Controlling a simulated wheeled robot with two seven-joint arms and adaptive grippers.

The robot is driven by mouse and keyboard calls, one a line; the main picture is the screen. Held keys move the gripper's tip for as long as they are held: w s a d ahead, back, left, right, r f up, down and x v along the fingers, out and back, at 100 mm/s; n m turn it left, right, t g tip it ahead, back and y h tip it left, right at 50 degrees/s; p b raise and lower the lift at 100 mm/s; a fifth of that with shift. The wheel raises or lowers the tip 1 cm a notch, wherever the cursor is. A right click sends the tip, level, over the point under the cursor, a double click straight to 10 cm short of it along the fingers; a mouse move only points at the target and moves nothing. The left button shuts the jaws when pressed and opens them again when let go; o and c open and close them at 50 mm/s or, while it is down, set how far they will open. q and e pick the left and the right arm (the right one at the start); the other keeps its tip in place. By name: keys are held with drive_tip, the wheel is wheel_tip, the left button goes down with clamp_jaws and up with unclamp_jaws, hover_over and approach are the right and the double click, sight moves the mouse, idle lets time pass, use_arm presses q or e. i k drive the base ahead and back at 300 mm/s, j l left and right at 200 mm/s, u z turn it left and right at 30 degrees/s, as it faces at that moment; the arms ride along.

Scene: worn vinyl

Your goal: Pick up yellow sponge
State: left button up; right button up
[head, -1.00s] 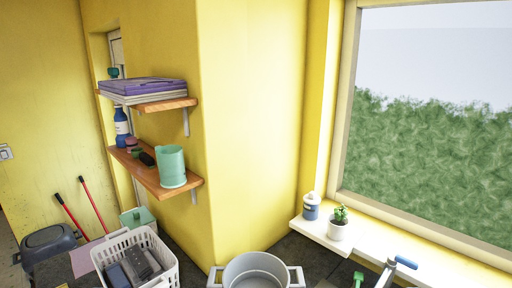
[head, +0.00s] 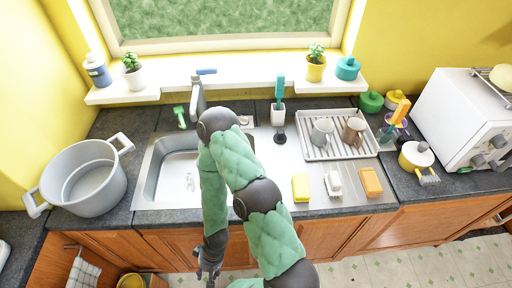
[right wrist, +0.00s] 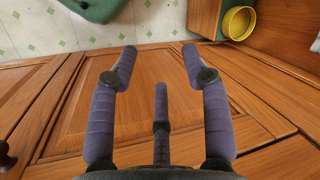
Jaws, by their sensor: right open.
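The yellow sponge (head: 301,187) lies on the steel drainboard right of the sink, near the counter's front edge. My right gripper (head: 208,272) hangs in front of the cabinets, below the counter edge, left of the sponge and apart from it. In the right wrist view my right gripper (right wrist: 158,62) is open and empty, with wooden cabinet doors behind its fingers. The sponge does not show in that view. My left gripper is not in view.
A white brush (head: 333,184) and an orange sponge (head: 371,182) lie right of the yellow sponge. Behind them is a dish rack (head: 312,152) with mugs. A large grey pot (head: 84,180) stands left of the sink (head: 165,175). A yellow bucket (right wrist: 238,22) is low by the cabinets.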

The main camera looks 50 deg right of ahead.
sight(301, 191)
drive_tip(key=z, duration=2.3)
